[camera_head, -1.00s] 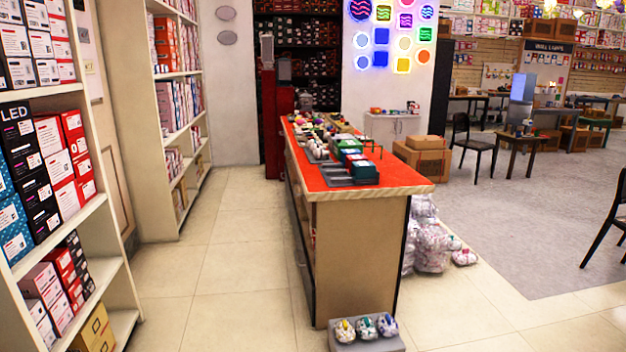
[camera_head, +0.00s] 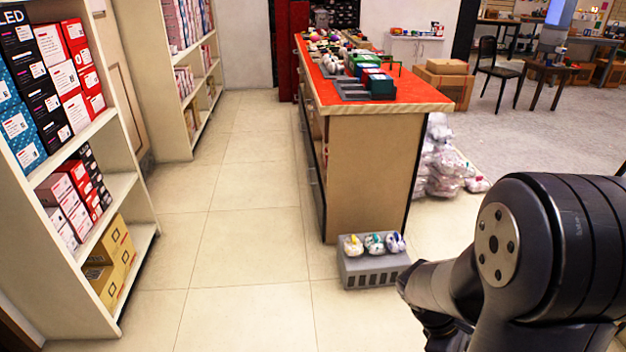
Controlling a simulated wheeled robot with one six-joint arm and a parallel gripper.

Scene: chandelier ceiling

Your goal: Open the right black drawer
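A wooden counter (camera_head: 368,175) with a red top stands in the middle of the view. Its long left side (camera_head: 309,150) shows only at a steep angle, with dark fronts and edges along it. I cannot make out a separate right black drawer or whether any drawer there is open. My arm fills the lower right, in front of and to the right of the counter's near end, apart from it. No gripper fingers can be made out.
A grey crate (camera_head: 372,272) with several small shoe-like items stands on the floor at the counter's near end. Shelves with boxes (camera_head: 90,235) line the left. The tiled aisle (camera_head: 235,200) between is clear. White bags (camera_head: 440,165) lie right of the counter.

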